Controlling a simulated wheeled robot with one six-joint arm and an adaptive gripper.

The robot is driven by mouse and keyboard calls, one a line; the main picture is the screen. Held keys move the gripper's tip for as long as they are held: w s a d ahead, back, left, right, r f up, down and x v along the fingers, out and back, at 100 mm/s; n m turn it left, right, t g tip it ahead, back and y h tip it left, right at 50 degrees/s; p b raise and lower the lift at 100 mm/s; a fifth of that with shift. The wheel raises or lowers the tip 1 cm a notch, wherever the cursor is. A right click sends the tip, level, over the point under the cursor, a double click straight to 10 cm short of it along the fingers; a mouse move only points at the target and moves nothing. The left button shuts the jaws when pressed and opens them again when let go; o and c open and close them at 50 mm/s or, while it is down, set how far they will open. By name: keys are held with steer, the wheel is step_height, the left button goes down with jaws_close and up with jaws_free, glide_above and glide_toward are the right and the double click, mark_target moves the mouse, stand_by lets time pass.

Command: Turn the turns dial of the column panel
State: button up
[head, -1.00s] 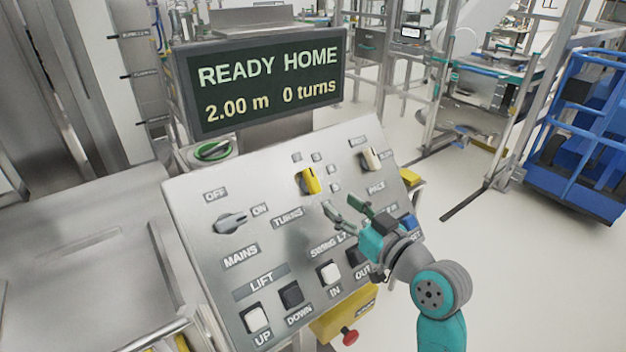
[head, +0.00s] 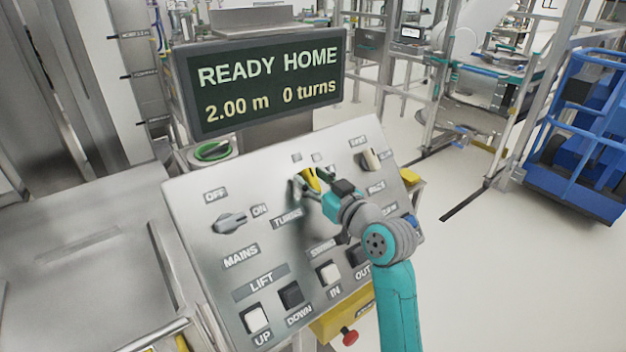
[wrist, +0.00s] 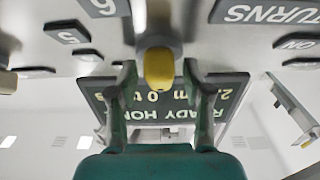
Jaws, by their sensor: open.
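The yellow turns dial (head: 312,180) sits in the upper middle of the column panel (head: 195,240), above the TURNS label. In the wrist view the dial (wrist: 159,68) shows at the upper middle, between the two finger pads. My gripper (head: 308,187) is at the dial, with its fingers open on either side of it. In the wrist view a gap shows between each finger of my gripper (wrist: 160,95) and the dial. The display (head: 262,85) reads READY HOME, 2.00 m and 0 turns.
The grey mains switch (head: 230,222) is left of the dial, and another cream-coloured dial (head: 370,160) is to its upper right. Lift buttons (head: 291,293) and swing buttons (head: 329,272) lie below. A red knob (head: 350,338) hangs under the panel.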

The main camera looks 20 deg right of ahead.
steer(key=c, duration=0.9)
steer(key=shift+m+h, duration=0.3)
steer(key=shift+m, duration=0.2)
steer(key=m+h, duration=0.3)
steer(key=m, duration=0.1)
steer(key=shift+f+m, duration=0.1)
steer(key=shift+m, duration=0.3)
steer(key=shift+d+m+h, duration=0.1)
steer(key=shift+m+h, duration=1.8)
steer(key=shift+m, duration=0.5)
steer(key=shift+f+g, duration=0.1)
steer(key=shift+g, duration=0.3)
